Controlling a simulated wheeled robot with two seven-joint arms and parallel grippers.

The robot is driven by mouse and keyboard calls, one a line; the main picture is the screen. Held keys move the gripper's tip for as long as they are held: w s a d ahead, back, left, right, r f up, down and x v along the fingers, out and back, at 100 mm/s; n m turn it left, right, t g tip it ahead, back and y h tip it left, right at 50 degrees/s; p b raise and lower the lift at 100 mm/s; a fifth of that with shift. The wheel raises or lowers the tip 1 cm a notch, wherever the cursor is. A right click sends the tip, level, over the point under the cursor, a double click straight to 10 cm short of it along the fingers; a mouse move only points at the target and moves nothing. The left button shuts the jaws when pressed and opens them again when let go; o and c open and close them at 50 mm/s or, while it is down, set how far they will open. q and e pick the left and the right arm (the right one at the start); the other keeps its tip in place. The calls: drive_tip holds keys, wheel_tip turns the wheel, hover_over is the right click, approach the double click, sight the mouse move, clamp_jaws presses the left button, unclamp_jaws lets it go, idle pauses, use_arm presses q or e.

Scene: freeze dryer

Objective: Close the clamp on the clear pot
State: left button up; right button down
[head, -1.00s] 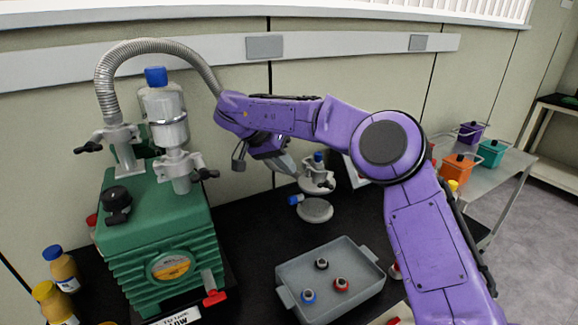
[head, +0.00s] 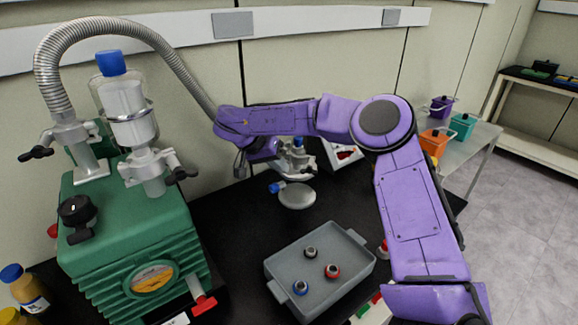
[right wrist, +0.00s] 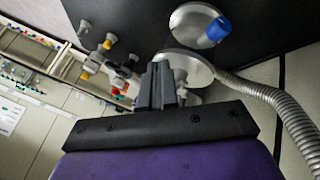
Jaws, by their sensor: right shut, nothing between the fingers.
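A clear pot (head: 127,105) with a blue cap stands on the green pump at the left in the head view. A metal clamp fitting (head: 150,168) with a black handle (head: 180,174) sits at its base; whether it is fastened I cannot tell. My right gripper (head: 280,160) is well right of this pot, at a metal stand (head: 297,166) with another clamp fitting. In the right wrist view my gripper's dark fingers (right wrist: 160,75) are together and empty, overlapping the stand's round plate (right wrist: 190,66). Contact is unclear. My left gripper is out of view.
The green pump (head: 135,235) carries a ribbed metal hose (head: 130,30). A blue-capped port (right wrist: 219,29) shows in the right wrist view. Free bench lies between pump and tray.

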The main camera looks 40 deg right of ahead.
drive_tip(key=shift+s+d+r, duration=0.1)
drive_tip(key=shift+s+d, duration=0.3)
drive_tip(key=shift+s, duration=0.25)
drive_tip(key=shift+s+d+r, duration=0.1)
drive_tip(key=shift+s+d, duration=0.3)
drive_tip(key=shift+s, duration=0.2)
